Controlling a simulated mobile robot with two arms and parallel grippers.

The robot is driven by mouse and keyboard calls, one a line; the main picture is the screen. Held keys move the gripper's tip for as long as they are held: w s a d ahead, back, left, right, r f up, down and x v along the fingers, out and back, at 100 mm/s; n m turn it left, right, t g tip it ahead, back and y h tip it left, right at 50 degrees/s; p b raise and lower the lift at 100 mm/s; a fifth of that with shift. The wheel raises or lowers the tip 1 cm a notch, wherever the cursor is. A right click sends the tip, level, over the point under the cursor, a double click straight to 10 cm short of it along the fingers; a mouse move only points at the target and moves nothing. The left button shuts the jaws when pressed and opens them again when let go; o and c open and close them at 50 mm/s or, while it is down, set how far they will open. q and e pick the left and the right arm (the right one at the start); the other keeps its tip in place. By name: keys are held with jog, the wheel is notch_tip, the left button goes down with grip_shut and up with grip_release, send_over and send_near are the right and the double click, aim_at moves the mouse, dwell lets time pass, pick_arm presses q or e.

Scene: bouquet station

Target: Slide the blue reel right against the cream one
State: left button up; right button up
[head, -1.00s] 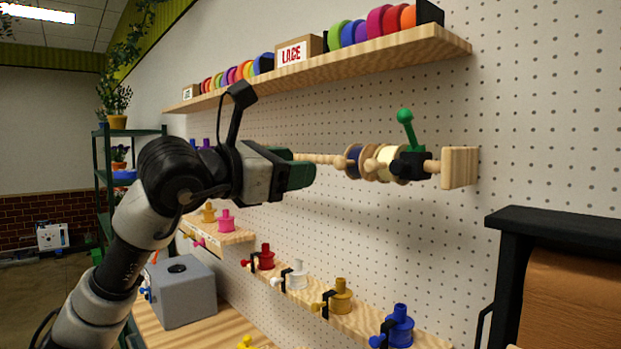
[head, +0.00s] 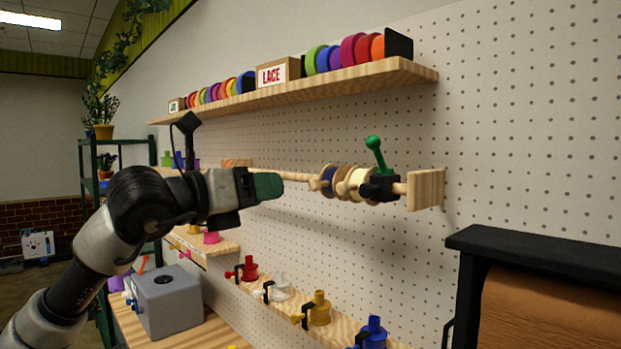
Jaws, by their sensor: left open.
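The blue reel (head: 327,180), dark blue with wooden flanges, is on a horizontal wooden rod (head: 296,176) in front of the pegboard. The cream reel (head: 358,184) is just to its right on the same rod, with wooden flanges showing between the two colours. I cannot tell whether the reels touch. A black clamp (head: 381,188) with a green lever (head: 375,152) is right of the cream reel. My left gripper (head: 272,186), with green fingers, is open in front of the rod, left of the blue reel and apart from it. My right gripper is out of view.
A wooden end block (head: 426,190) holds the rod's right end. A shelf (head: 350,82) of ribbon rolls and a LACE box (head: 277,74) runs above. Below are a lower ledge with several coloured pegs, a grey box (head: 168,302) and a black-framed brown roll (head: 540,310).

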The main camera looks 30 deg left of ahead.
aim_at(311, 186)
pick_arm(q)
jog(key=p+x, duration=0.4)
jog(key=x, duration=0.5)
jog(key=shift+w+a+r+p, duration=0.1)
jog(key=shift+a+p, duration=0.05)
jog(key=shift+p, duration=0.25)
jog(key=shift+w, duration=0.3)
jog(key=shift+w+f, duration=0.25)
jog(key=shift+w, duration=0.05)
jog(key=shift+s, duration=0.1)
grip_shut()
